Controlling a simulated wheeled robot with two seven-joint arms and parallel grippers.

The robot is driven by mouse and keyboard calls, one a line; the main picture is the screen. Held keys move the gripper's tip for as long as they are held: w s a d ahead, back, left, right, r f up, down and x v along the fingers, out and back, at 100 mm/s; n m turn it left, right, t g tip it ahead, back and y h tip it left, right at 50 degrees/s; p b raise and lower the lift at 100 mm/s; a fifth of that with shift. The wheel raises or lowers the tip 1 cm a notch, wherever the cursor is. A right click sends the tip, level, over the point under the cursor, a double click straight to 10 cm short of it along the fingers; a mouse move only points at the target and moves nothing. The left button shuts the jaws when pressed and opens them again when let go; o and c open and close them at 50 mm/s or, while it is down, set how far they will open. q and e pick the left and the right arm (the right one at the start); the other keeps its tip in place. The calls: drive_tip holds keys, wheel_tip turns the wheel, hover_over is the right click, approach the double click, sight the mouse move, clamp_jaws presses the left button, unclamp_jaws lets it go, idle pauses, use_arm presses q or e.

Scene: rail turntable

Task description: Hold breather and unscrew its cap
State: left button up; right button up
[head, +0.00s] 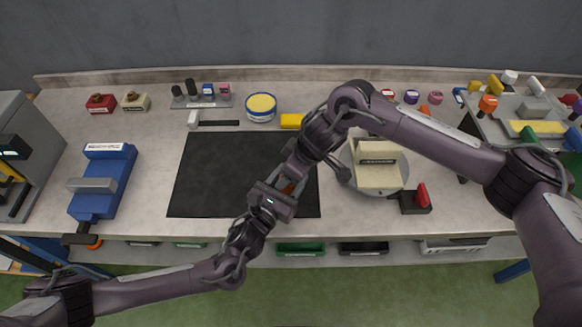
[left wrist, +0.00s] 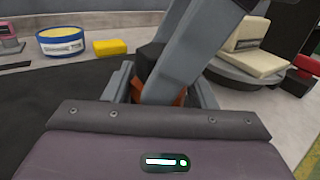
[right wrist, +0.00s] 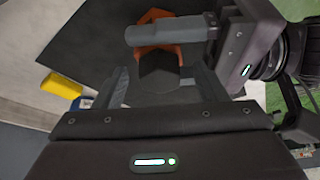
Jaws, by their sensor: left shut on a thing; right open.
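The breather has an orange body and a black cap. In the head view only a bit of its orange body (head: 288,187) shows between my grippers, above the black mat (head: 215,175). In the right wrist view its orange body (right wrist: 150,52) sits in my left gripper (right wrist: 165,35), which is shut on it. The black cap (right wrist: 160,73) points toward my right gripper (right wrist: 162,82). The right gripper is open, with one finger on each side of the cap; I cannot tell whether they touch it. In the left wrist view the right fingers partly cover the black cap (left wrist: 150,58).
A round turntable (head: 399,180) with a cream block stands right of the mat. A blue vise (head: 103,180) is at the left. A yellow-topped tin (head: 261,107) and a yellow block (head: 291,121) lie behind the mat. The mat's left part is clear.

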drive_tip(key=c, duration=1.2)
drive_tip(key=n+g, duration=0.1)
drive_tip(key=n, duration=0.1)
drive_tip(key=shift+n, duration=0.3)
drive_tip(key=shift+c, duration=0.3)
drive_tip(key=shift+r, duration=1.6)
drive_tip(key=shift+r, duration=2.4)
use_arm(q)
drive_tip(key=o, duration=1.5)
drive_tip(key=shift+c, duration=0.2)
